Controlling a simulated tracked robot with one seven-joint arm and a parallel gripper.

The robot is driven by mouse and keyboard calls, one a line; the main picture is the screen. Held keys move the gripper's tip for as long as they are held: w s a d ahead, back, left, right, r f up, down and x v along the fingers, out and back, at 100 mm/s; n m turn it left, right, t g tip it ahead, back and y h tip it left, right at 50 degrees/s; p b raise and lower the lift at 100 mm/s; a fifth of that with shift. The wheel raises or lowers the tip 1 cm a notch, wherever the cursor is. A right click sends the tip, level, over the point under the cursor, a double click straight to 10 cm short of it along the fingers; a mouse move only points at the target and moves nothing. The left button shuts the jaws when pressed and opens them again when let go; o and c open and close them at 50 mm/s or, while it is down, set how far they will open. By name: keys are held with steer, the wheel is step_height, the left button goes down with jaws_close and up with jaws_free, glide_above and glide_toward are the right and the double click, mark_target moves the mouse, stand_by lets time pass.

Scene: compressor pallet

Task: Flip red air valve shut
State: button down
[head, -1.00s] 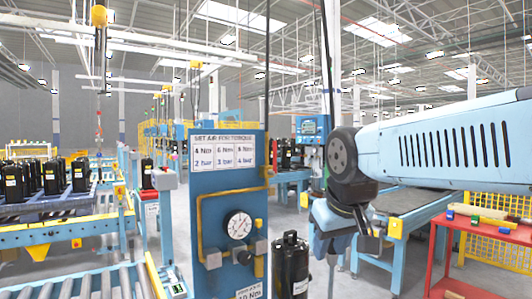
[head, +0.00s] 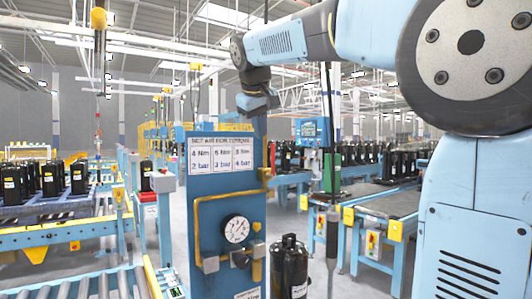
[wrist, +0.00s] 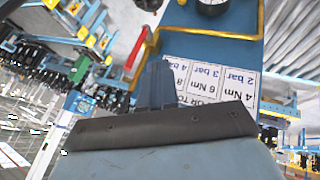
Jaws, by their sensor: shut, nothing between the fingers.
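The red air valve lever (wrist: 138,66) shows in the wrist view, beside the panel's edge on the yellow pipe, slanting. In the head view the red lever (head: 272,155) is a small upright strip at the panel's upper right edge. The blue panel (head: 198,222) carries a torque chart (head: 221,154) and a round pressure gauge (head: 236,229). My gripper (head: 259,131) hangs pointing down at the panel's top right corner, just left of and above the lever. In the wrist view its fingers (wrist: 158,84) are together and empty, to the right of the lever and apart from it.
A yellow pipe (head: 197,225) bends along the panel. A black compressor (head: 291,268) stands right of it, with a hanging tool (head: 332,232) close by. Roller conveyors lie left and right. My arm fills the upper right.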

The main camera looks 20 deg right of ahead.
steer(key=shift+w+a+r, duration=0.45)
steer(key=shift+w+r, duration=0.15)
steer(key=shift+w, duration=0.15)
steer(key=w+d+f, duration=0.5)
steer(key=w+f, duration=0.2)
steer(key=f, duration=0.1)
steer(key=shift+w+d, duration=0.3)
steer(key=shift+d, duration=0.1)
